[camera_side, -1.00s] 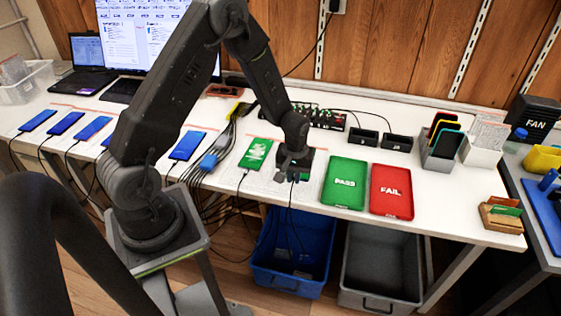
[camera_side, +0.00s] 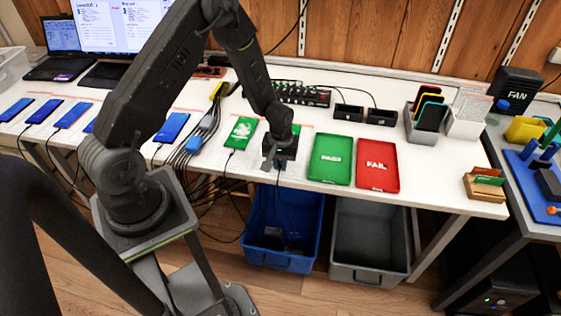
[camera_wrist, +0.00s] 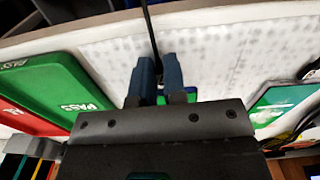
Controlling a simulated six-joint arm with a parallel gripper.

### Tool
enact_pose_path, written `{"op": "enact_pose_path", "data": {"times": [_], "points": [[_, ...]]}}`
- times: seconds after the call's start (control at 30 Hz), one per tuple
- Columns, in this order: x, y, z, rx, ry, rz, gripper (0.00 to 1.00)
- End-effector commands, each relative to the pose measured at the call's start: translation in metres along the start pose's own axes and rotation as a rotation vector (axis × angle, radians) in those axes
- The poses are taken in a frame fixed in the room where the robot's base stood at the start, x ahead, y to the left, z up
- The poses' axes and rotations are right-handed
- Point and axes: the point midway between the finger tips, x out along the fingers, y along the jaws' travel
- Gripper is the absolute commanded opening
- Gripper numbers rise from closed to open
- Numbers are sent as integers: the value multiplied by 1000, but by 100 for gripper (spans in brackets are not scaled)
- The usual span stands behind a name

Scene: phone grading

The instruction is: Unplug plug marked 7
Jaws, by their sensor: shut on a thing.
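My gripper (camera_wrist: 157,70) is shut at the front edge of the white table, left of the green PASS tray. In the wrist view its two blue-grey fingers stand on either side of a thin black cable end, the plug (camera_wrist: 158,66). The plug is mostly hidden and I cannot read a number on it. A phone's blue-green edge (camera_wrist: 191,95) shows beneath the gripper; the rest is covered, so I cannot tell whether the plug touches it. In the side view the gripper (camera_side: 274,166) has the black cable (camera_side: 279,205) hanging below it over the table edge.
The green PASS tray (camera_side: 330,160) and red FAIL tray (camera_side: 378,165) lie to the right. A green-screen phone (camera_side: 241,132) lies left, with several blue-screen phones (camera_side: 71,115) further left. A blue bin (camera_side: 275,262) and a grey bin (camera_side: 368,274) stand below the table.

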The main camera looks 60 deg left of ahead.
Motion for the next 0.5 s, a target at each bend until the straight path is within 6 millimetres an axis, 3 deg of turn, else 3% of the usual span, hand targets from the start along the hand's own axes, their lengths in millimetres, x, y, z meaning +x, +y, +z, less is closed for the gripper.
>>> {"op": "enact_pose_path", "data": {"times": [0.03,0.07,0.33,0.5], "points": [[0,0,0,0,0,0,0],[0,0,0,0,0,0,14],[0,0,0,0,0,0,39],[0,0,0,0,0,0,41]]}}
